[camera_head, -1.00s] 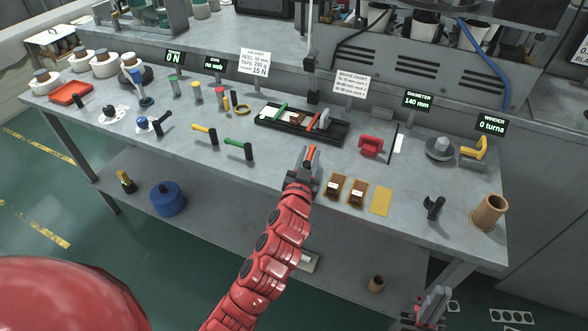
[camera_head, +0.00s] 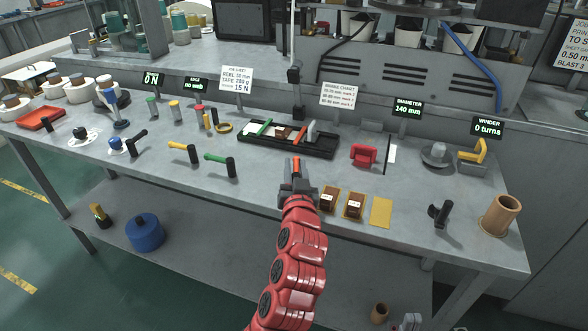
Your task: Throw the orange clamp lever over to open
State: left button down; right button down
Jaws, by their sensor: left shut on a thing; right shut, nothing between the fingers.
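A black tray-like fixture (camera_head: 322,152) lies on the bench with a green bar (camera_head: 265,127) and an orange lever (camera_head: 300,134) across it. The orange lever is tilted up to the right. My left gripper (camera_head: 296,166) is just in front of the fixture's near edge in the picture, pointing towards it. It is shut on a slim orange piece (camera_head: 296,163) standing up between its fingers. I cannot tell whether that piece is joined to the fixture. My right gripper (camera_head: 410,322) shows only its tip at the bottom edge, shut and away from the bench.
Two brown blocks (camera_head: 354,205) and a yellow sheet (camera_head: 381,212) lie right of my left gripper. A red holder (camera_head: 363,155) stands right of the fixture. A green-handled tool (camera_head: 220,164) lies to the left. A brown tube (camera_head: 499,215) stands near the right end.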

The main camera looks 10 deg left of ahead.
pick_arm(q)
jog(key=shift+f, duration=0.2)
dwell(0.6)
jog(key=c, duration=0.8)
grip_release()
jog(key=shift+c, duration=0.2)
jog(key=shift+s+r, duration=0.1)
jog(key=s, duration=0.3)
jog(key=s+d, duration=0.1)
jog(key=s, duration=0.5)
jog(key=shift+s+d, duration=0.1)
jog(key=shift+d, duration=0.3)
jog(key=shift+s+d+r+p, duration=0.1)
jog(key=shift+s+r+p, duration=0.4)
jog(key=shift+p, duration=0.65)
jog(key=s+f+p, duration=0.1)
jog(key=s+p, duration=0.3)
jog(key=s, duration=0.3)
jog(key=shift+d+p, duration=0.35)
jog(key=shift+d, duration=0.05)
